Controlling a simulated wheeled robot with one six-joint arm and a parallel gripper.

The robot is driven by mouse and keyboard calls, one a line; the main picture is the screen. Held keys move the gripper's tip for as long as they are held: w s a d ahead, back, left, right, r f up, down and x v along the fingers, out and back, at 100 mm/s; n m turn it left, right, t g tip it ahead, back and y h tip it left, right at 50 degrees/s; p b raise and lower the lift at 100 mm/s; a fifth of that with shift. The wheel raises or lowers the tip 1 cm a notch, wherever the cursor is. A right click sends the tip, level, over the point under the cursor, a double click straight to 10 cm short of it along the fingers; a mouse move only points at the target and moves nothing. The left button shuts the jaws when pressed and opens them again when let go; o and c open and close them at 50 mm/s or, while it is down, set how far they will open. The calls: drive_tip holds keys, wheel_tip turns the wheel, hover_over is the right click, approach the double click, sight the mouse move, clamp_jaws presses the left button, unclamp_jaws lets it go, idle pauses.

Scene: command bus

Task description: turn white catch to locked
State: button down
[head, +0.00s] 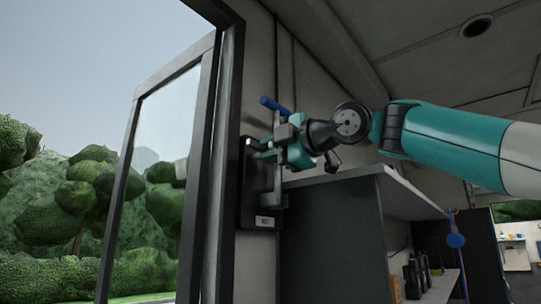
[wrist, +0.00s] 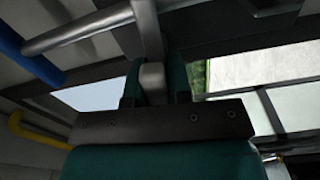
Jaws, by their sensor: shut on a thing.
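My gripper (head: 268,150) reaches in from the right against a black panel (head: 258,190) beside the window frame. In the wrist view, the teal fingers (wrist: 155,85) are shut on a pale grey-white piece (wrist: 152,78), which looks like the white catch. A grey bar runs upward from it. In the head view the gripper hides most of the catch, so its exact angle cannot be told. The panel has a small pale label (head: 265,221) near its bottom; its text is too small to read.
A window (head: 165,130) with a dark frame stands left of the panel. A blue handle (head: 272,104) juts out just above my gripper. A grey cabinet (head: 320,240) stands below and right of it. The wrist view shows a yellow bar (wrist: 32,134) at left and a metal rail (wrist: 85,27) above.

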drive_tip(key=shift+n, duration=0.6)
drive_tip(key=c, duration=1.1)
unclamp_jaws()
drive_tip(key=b+v, duration=0.3)
drive_tip(key=v, duration=1.4)
drive_tip(key=shift+s+d+b, duration=0.15)
drive_tip(key=shift+b, duration=0.25)
